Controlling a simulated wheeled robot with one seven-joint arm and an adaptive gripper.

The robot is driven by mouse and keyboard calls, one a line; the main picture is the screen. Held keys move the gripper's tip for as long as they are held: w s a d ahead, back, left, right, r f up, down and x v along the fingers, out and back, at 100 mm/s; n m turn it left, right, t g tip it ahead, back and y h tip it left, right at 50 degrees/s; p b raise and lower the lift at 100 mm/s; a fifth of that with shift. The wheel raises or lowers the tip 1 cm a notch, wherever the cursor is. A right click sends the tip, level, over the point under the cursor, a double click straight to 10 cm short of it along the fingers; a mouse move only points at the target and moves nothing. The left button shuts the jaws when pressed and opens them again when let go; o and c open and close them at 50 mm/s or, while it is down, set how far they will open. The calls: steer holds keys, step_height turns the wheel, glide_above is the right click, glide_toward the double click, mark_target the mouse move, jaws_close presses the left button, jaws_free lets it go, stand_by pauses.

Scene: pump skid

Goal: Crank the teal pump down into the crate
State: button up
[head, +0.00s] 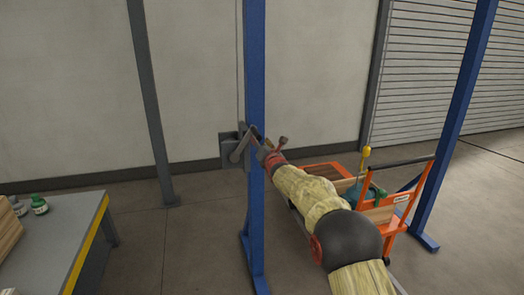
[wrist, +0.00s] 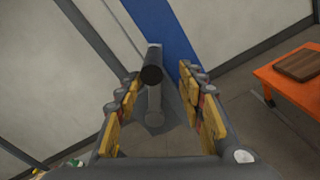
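The teal pump (head: 372,193) hangs below a yellow hook (head: 366,155) at the right of the head view. The wooden crate (head: 380,214) shows in front of its lower part, and my arm hides some of both. I cannot tell whether the pump touches the crate's floor. A grey winch (head: 229,149) with a crank is fixed to the blue post. My gripper (head: 266,146) is at the crank. In the wrist view my gripper (wrist: 160,84) is open, with the dark crank handle (wrist: 152,72) between its fingers and gaps on both sides.
An orange cart (head: 400,208) carries the crate. Blue posts (head: 256,215) stand beside the winch and at the right. Floor between bench and post is clear. A brown board (wrist: 298,64) lies on orange at right.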

steer(key=shift+v, duration=1.55)
steer(key=shift+a+f, duration=0.1)
steer(key=shift+c, duration=0.3)
